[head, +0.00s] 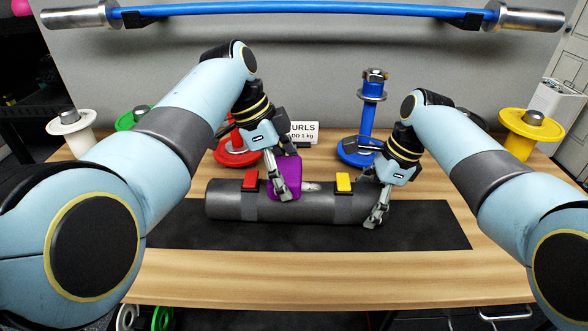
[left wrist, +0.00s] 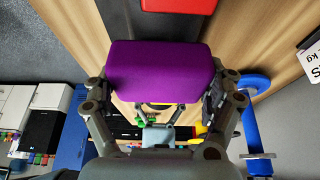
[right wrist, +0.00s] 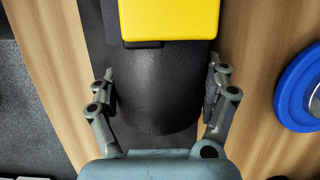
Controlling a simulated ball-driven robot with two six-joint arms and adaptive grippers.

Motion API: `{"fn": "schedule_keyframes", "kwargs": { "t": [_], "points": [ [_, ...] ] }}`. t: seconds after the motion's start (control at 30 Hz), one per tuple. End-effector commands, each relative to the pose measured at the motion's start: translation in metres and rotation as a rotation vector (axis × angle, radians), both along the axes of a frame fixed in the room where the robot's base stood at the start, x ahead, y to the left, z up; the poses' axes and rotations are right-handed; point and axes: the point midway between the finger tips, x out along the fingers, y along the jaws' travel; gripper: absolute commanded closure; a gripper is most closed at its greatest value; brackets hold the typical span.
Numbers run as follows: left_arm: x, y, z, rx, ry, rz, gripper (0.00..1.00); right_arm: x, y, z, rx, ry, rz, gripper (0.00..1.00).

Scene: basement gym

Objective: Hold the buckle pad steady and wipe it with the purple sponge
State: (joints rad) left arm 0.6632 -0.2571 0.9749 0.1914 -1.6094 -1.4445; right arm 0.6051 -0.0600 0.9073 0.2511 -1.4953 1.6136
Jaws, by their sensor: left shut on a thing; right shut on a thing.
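The buckle pad (head: 232,207) is a dark grey cylinder lying across the table, with a red buckle (head: 250,181) and a yellow buckle (head: 343,182) on top. A pale mark (head: 312,187) shows on it between the buckles. My left gripper (head: 287,193) is shut on the purple sponge (head: 293,176), which is at the pad's upper middle, just right of the red buckle; full contact is hard to tell.
The pad lies on a black mat (head: 425,228) on the wooden table (head: 300,275). Behind stand a red spool (head: 232,152), a blue post (head: 366,120) and a small sign (head: 303,133). A yellow spool (head: 525,135) stands at right. The table's front is clear.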

Motion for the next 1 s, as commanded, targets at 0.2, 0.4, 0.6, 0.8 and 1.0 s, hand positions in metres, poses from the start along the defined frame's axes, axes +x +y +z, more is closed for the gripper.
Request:
{"fn": "schedule_keyframes", "kwargs": {
  "t": [0.2, 0.4, 0.6, 0.8, 1.0],
  "points": [
    [0.001, 0.013, 0.0, 0.001, -0.002, 0.001, 0.66, 0.0, 0.0, 0.0, -0.001, -0.002, -0.001, 0.62],
    [0.002, 0.014, 0.001, 0.002, -0.002, 0.002, 0.66, 0.0, 0.0, 0.0, -0.001, -0.002, -0.001, 0.62],
    [0.002, 0.01, 0.001, 0.002, -0.003, 0.001, 0.66, 0.0, 0.0, 0.0, -0.001, -0.002, -0.001, 0.62],
    [0.002, -0.005, 0.001, 0.002, -0.002, 0.002, 0.66, 0.0, 0.0, 0.0, -0.001, -0.003, -0.001, 0.62],
    [0.001, -0.02, 0.001, 0.002, -0.003, 0.001, 0.66, 0.0, 0.0, 0.0, -0.001, -0.002, -0.001, 0.62]
  ]
}}
